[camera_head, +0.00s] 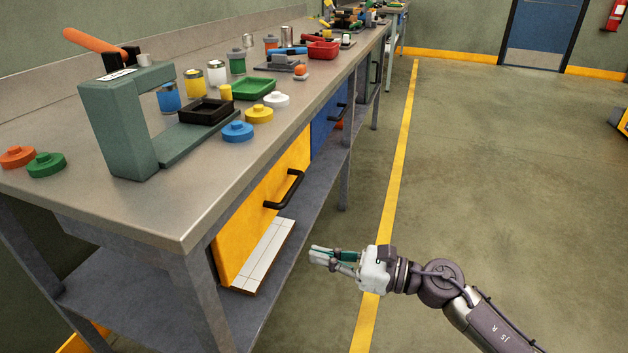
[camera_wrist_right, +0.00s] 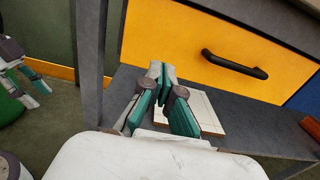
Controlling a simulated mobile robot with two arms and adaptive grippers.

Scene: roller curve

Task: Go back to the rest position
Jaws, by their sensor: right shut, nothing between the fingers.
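My right gripper (camera_head: 322,258) is held in the air in front of the workbench, over the floor side of the lower shelf. Its fingers are together and empty. In the right wrist view the fingertips (camera_wrist_right: 160,72) meet in front of the yellow drawer (camera_wrist_right: 185,45). Part of what looks like my left gripper (camera_wrist_right: 38,85) shows at the left edge of the right wrist view, with pale and teal fingers; its opening is unclear. The left arm is not seen in the head view.
The grey workbench (camera_head: 215,185) carries a green press (camera_head: 118,125), coloured discs, cans and trays. The yellow drawer with a black handle (camera_head: 284,190) faces my gripper. A white tiled panel (camera_head: 262,256) lies on the lower shelf.

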